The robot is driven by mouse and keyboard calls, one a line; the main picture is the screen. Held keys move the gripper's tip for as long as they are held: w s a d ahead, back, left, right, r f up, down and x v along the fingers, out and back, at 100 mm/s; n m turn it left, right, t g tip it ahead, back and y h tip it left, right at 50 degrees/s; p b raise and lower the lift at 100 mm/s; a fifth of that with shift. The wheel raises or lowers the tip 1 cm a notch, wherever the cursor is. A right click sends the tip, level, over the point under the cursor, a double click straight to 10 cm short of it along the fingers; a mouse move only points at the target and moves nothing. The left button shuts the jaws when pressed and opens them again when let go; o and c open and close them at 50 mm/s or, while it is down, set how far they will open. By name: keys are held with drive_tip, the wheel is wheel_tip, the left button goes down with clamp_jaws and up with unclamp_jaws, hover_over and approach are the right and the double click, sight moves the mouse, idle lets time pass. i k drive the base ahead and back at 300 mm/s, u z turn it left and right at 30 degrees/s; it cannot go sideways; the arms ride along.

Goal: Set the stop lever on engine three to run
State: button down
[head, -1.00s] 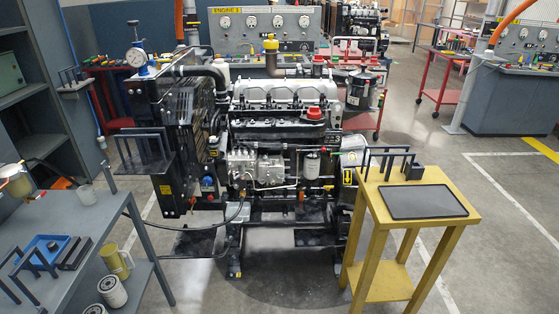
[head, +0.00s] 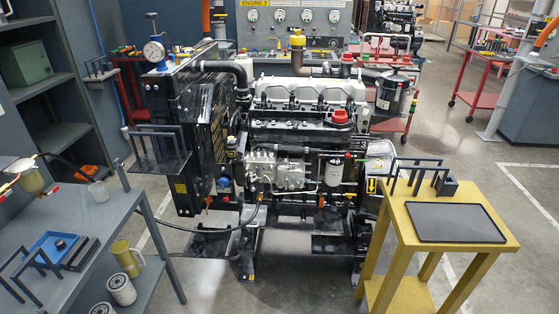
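Engine three (head: 300,128) stands in the middle of the head view, with its injection pump side facing me. The sign "ENGINE 3" (head: 258,3) is on the gauge panel behind it. The injection pump (head: 285,172) is a silver block low on the engine's near side. The stop lever is too small to pick out there, so I cannot tell its position. My gripper is not in view.
A yellow stand (head: 398,222) with a black tablet (head: 455,222) is at the right front. The floor between them, before the engine, is clear. A radiator (head: 190,135) flanks the engine's left.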

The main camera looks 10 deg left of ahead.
sight(292, 167)
drive_tip(key=u, duration=0.6)
drive_tip(key=i, duration=0.5)
drive_tip(key=u, duration=0.55)
drive_tip(key=i, duration=0.8)
drive_tip(key=u, duration=0.3)
